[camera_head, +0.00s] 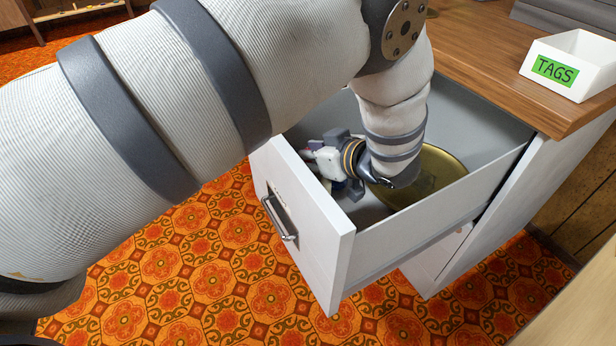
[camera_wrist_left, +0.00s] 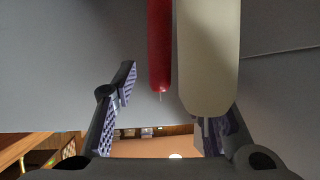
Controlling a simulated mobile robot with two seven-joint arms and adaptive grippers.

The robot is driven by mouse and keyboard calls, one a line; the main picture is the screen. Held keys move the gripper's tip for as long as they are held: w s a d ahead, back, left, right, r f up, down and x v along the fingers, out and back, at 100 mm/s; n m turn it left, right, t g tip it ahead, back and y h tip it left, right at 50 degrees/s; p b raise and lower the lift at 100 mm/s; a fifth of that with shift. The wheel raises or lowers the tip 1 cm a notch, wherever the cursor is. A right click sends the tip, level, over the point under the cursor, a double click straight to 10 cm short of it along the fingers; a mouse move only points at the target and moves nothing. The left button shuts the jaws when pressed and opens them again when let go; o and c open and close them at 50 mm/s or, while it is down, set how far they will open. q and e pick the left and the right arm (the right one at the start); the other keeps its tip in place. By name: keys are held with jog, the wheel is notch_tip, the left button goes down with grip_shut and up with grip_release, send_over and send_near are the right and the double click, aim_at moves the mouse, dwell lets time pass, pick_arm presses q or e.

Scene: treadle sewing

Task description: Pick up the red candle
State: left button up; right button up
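The red candle (camera_wrist_left: 159,45) hangs down from the top of the left wrist view, its wick end between my finger lines. A thicker cream candle (camera_wrist_left: 208,55) lies beside it on the right and overlaps my right-hand finger in the picture. My left gripper (camera_wrist_left: 165,115) is open, its fingers spread on either side, with nothing clearly gripped. In the head view my left gripper (camera_head: 325,165) is down inside the open white drawer (camera_head: 335,225), near its front panel. My own wrist hides most of that spot, and I cannot make out the candles there. My right gripper is not in view.
A round golden dish (camera_head: 440,172) lies in the drawer beside my wrist. The drawer walls stand close around the gripper. A wooden top (camera_head: 490,60) is above at the right, with a white box labelled TAGS (camera_head: 575,65).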

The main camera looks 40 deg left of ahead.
pick_arm(q)
grip_shut()
